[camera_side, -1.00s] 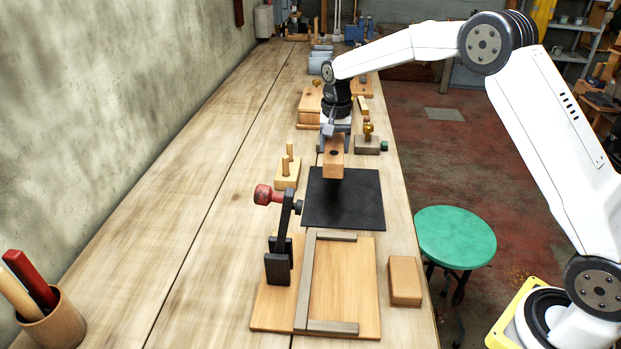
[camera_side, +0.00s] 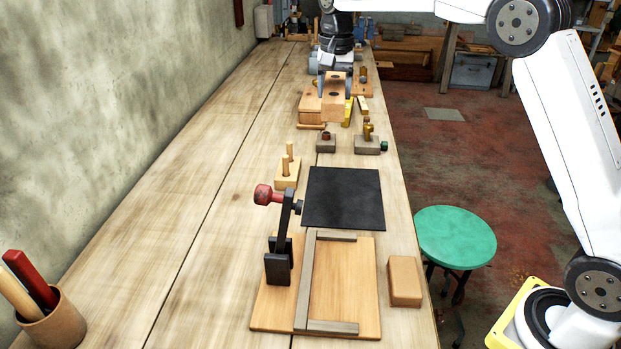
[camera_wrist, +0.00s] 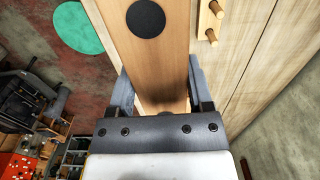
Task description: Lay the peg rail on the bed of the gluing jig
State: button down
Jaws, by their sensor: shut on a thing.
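My gripper (camera_side: 334,86) is shut on the peg rail (camera_side: 334,100), a pale wooden bar with dark round spots on its upper face. I hold it at the far part of the bench, one end facing the side camera. In the wrist view the rail (camera_wrist: 150,55) runs out from between the fingers (camera_wrist: 158,88), with one dark spot clear. Its gap to the bench is hard to judge. The gluing jig (camera_side: 268,312) is at the near end, with grey fences around its bare bed (camera_side: 345,280) and a red-handled clamp (camera_side: 285,235) raised at its left.
A black mat (camera_side: 343,198) lies beyond the jig. A two-peg block (camera_side: 287,177) is at its left, a loose wooden block (camera_side: 405,281) right of the jig. Small fixtures (camera_side: 367,143) and a wooden box (camera_side: 309,106) stand near the gripper. A pencil cup (camera_side: 55,322) is near left.

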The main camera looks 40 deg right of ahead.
aim_at(328, 105)
jog(key=s+a, duration=0.2)
jog(key=a, duration=0.1)
jog(key=s+a+r, duration=0.1)
jog(key=s+a, duration=0.5)
jog(key=shift+a+r, duration=0.1)
jog(key=shift+r, duration=0.05)
jog(key=s+a+f, duration=0.1)
jog(key=s+a, duration=0.2)
jog(key=s, duration=0.3)
jog(key=s+a+f, duration=0.1)
jog(key=s+a, duration=0.3)
jog(key=s, duration=0.3)
notch_tip(328, 105, down, 18)
jog(key=shift+w+d+r, duration=0.15)
jog(key=shift+w+d, duration=0.05)
jog(key=shift+d, duration=0.1)
jog(key=shift+f, duration=2.1)
jog(key=shift+f, duration=0.25)
jog(key=shift+f, duration=0.7)
jog(key=shift+f, duration=0.35)
